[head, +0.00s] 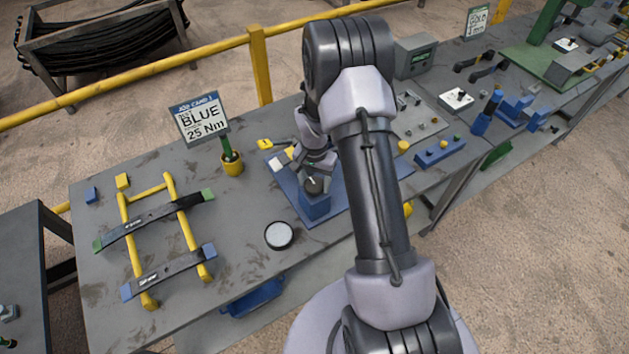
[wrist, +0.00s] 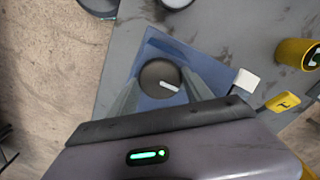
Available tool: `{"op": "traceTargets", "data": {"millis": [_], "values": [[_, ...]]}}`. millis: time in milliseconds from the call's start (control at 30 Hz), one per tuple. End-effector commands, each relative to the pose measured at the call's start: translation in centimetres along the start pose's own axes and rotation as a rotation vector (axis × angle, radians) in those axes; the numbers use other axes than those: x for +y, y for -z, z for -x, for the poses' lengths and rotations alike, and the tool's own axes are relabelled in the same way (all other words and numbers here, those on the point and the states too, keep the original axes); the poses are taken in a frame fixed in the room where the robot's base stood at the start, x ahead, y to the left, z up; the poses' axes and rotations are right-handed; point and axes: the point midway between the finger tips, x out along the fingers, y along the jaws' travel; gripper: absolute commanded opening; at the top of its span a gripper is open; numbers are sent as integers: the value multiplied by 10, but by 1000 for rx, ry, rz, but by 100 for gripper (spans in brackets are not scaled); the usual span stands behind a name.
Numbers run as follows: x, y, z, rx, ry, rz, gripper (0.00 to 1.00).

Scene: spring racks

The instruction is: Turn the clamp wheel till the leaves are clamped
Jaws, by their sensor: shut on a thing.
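The clamp wheel is a dark round knob (wrist: 160,78) with a pale pointer line, on top of a blue clamp block (head: 316,206). In the head view the knob (head: 315,185) shows just under my gripper (head: 317,170). In the wrist view the fingers of my gripper (wrist: 160,92) stand on either side of the knob and are shut on it. The block stands on a blue base plate (wrist: 178,48). I cannot make out leaves inside this clamp. Two dark leaf springs, one with green ends (head: 155,220) and one with blue ends (head: 168,271), lie across a yellow rack (head: 186,230) at the left.
A round white-topped dish (head: 279,235) sits left of the clamp. A blue tray with knobs (head: 439,151) lies to the right.

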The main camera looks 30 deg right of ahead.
Motion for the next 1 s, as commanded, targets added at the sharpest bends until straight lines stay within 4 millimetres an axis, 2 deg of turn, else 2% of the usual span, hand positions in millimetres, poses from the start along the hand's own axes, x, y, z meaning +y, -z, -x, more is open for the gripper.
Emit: {"op": "traceTargets", "data": {"millis": [267,700,1000], "values": [[0,0,-3,2,1,-121,18],[-1,0,-3,1,1,-483,18],[-1,0,-2,1,1,-665,18]]}}
